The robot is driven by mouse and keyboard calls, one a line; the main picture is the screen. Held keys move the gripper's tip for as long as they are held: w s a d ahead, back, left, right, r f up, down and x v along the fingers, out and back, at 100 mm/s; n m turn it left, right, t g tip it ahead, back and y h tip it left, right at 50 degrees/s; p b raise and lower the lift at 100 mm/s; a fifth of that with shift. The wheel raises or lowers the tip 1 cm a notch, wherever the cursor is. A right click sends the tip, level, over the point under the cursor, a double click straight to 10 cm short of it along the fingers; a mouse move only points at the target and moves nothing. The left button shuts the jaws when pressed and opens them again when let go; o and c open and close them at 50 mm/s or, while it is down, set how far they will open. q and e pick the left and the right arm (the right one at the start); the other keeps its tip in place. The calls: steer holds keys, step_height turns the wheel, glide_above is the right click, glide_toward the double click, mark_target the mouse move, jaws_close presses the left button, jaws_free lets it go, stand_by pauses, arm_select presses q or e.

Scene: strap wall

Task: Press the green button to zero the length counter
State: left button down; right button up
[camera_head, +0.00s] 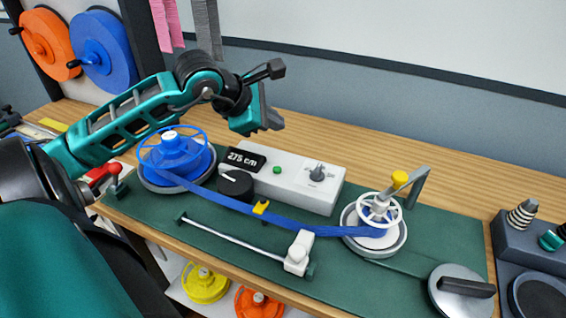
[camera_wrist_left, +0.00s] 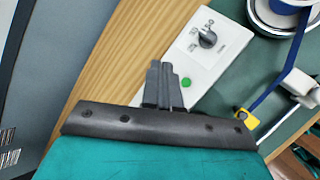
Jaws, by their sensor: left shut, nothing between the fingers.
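The green button (camera_head: 277,170) is a small round dot on the top of a white control box (camera_head: 300,186). It also shows in the left wrist view (camera_wrist_left: 186,82), just right of the fingertips. The black length counter display (camera_head: 243,159) at the box's left end reads "275 cm". My left gripper (camera_head: 275,122) is shut and empty, held above and behind the box in the head view. In the left wrist view its fingers (camera_wrist_left: 162,68) point toward the box beside the button, apparently apart from it. My right gripper is not in view.
A blue strap (camera_head: 232,205) runs from the blue spool (camera_head: 176,157) to a white reel (camera_head: 378,211) in front of the box. A grey dial knob (camera_head: 317,172) stands right of the button. A black knob (camera_head: 236,184) stands near the box's left end.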

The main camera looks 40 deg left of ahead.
arm_select(q)
steer(key=shift+f, duration=0.15)
steer(key=b, duration=0.5)
glide_above(277, 170)
steer(key=f, duration=0.8)
steer(key=shift+s+a, duration=0.1)
steer(key=shift+s, duration=0.2)
steer(key=shift+f+b, duration=0.3)
stand_by(1.0)
steer(key=shift+f+b, duration=0.4)
steer(key=shift+b, duration=0.2)
steer(key=shift+f+b, duration=0.5)
steer(key=shift+b, duration=0.15)
stand_by(0.5)
steer(key=shift+r, duration=0.1)
steer(key=shift+r+p, duration=0.45)
steer(key=shift+r, duration=0.35)
